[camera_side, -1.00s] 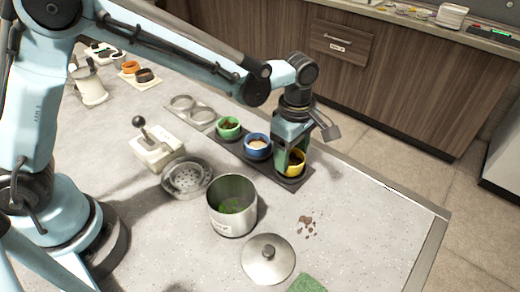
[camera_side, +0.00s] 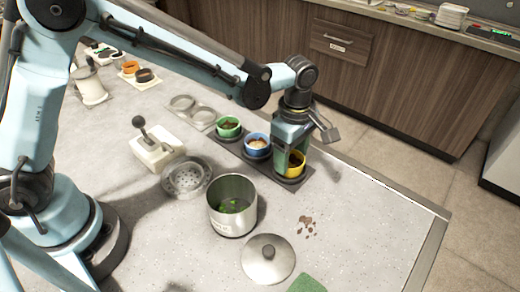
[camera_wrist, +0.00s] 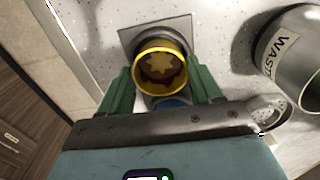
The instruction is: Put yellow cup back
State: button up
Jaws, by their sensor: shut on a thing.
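The yellow cup (camera_side: 298,164) with dark brown contents is at the right end of the dark sauce tray (camera_side: 236,148), over the last well. Whether it is fully seated cannot be told. My gripper (camera_side: 291,158) points down from above, with its green fingers on either side of the cup, shut on it. In the wrist view, the yellow cup (camera_wrist: 161,50) shows its rim and a brown, star-shaped patch inside, between the fingers (camera_wrist: 162,90). The blue cup (camera_side: 257,146) and green cup (camera_side: 229,128) sit in the tray to the left.
A steel pot (camera_side: 232,212) with green bits, labelled waste in the wrist view, stands in front of the tray. A lid (camera_side: 268,259), brown spill (camera_side: 307,225) and green sponge (camera_side: 307,284) lie nearby. A strainer (camera_side: 187,178) and white lever device (camera_side: 155,150) stand left.

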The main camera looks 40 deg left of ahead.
jog(key=shift+f, duration=0.3)
jog(key=o, duration=1.1)
jog(key=shift+r, duration=4)
jog(key=s+a+r+m+t, duration=0.1)
jog(key=s+a+m+t, duration=0.1)
jog(key=s+a+m, duration=0.2)
jog(key=s+a+r+m+t, duration=0.1)
jog(key=s+a+m+t, duration=0.1)
jog(key=s+a+m, duration=0.2)
jog(key=s+a+r+m+t, duration=0.1)
jog(key=s+a+m+t, duration=0.2)
jog(key=a+m, duration=0.6)
jog(key=shift+s+r+m, duration=0.25)
jog(key=shift+s+m, duration=0.15)
jog(key=shift+s, duration=0.15)
